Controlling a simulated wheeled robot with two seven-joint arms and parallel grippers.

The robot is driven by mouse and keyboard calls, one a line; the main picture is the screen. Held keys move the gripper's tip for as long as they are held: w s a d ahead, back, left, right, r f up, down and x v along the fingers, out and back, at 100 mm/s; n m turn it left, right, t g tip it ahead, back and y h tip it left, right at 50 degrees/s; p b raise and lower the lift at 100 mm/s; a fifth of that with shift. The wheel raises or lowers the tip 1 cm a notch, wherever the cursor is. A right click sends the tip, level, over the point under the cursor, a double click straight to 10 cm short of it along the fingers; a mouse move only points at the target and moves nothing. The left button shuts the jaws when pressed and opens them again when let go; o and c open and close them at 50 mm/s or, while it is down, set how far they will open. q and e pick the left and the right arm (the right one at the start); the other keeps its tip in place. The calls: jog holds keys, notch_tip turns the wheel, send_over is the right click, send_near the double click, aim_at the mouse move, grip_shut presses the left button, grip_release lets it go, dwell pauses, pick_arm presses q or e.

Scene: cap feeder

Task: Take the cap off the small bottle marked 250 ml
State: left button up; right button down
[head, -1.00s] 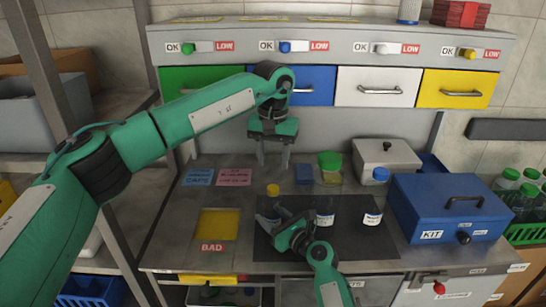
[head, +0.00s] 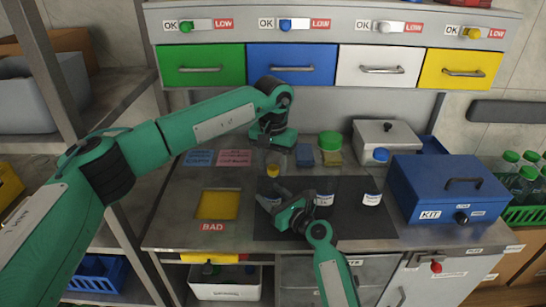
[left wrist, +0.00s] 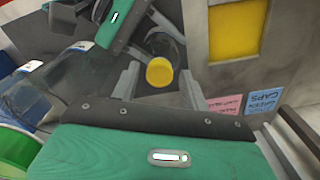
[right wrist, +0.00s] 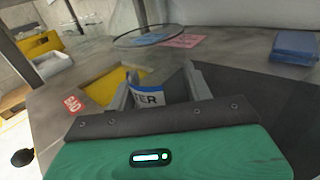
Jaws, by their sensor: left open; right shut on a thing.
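The small clear bottle has a yellow cap (head: 273,170) on top. My right gripper (head: 276,199) is shut on the bottle, whose label ending in "TER" (right wrist: 150,96) shows between its fingers in the right wrist view. The volume mark is not readable. My left gripper (head: 275,158) is open and points down just above the cap. In the left wrist view the yellow cap (left wrist: 159,71) lies between the open left fingers (left wrist: 159,84), with a gap on each side.
Taller clear bottles with a green cap (head: 330,139) and a blue cap (head: 381,155) stand to the right on the dark mat (head: 345,228). A blue KIT box (head: 440,190) is further right. The BAD opening (head: 217,205) is at left.

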pick_arm(q)
grip_shut()
